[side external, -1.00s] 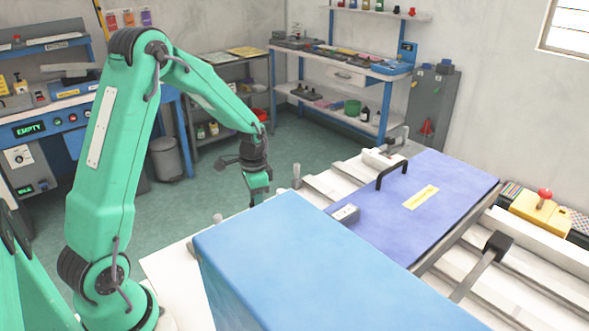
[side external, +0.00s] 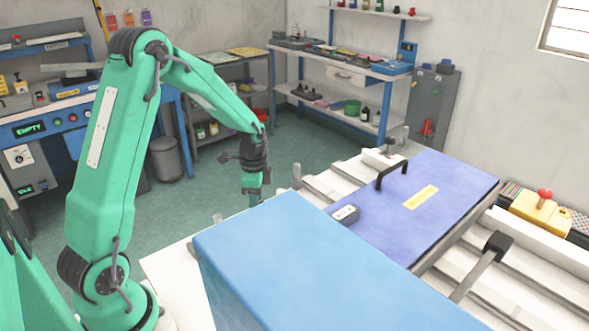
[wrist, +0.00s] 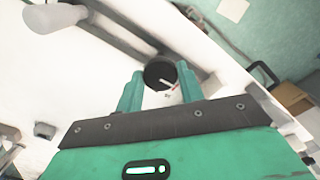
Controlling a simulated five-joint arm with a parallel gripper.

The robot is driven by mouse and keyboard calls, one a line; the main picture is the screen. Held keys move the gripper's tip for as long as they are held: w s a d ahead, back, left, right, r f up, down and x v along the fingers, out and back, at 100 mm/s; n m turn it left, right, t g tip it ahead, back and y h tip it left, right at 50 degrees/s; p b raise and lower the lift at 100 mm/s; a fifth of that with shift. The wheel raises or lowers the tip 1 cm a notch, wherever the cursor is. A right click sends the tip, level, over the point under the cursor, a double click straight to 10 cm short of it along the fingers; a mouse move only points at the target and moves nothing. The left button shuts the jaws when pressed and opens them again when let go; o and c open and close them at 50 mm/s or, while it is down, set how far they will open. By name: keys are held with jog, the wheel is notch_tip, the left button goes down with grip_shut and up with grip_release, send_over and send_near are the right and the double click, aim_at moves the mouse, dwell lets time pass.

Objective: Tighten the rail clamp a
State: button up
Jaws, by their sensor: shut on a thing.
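My gripper (wrist: 160,90) shows in the wrist view with its two green fingers on either side of a round black knob (wrist: 158,69), which I take to be rail clamp a. The fingers are shut on it. A thin white pointer and a small red mark show at its side. In the side external view my gripper (side external: 254,198) points down at the left end of the white rail bed. Its fingertips and the knob are hidden there behind the large blue box.
The blue box (side external: 300,255) stands in front of my gripper. Whitish posts (side external: 297,174) rise close beside it. A purple panel (side external: 440,180) with a black handle (side external: 390,173) lies on the rails to the right. A pale rounded post (wrist: 55,16) shows in the wrist view.

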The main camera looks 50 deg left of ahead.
jog(key=shift+r, duration=0.1)
jog(key=o, duration=1)
notch_tip(320, 180, up, 8)
jog(key=shift+f, duration=0.25)
jog(key=shift+r, duration=0.15)
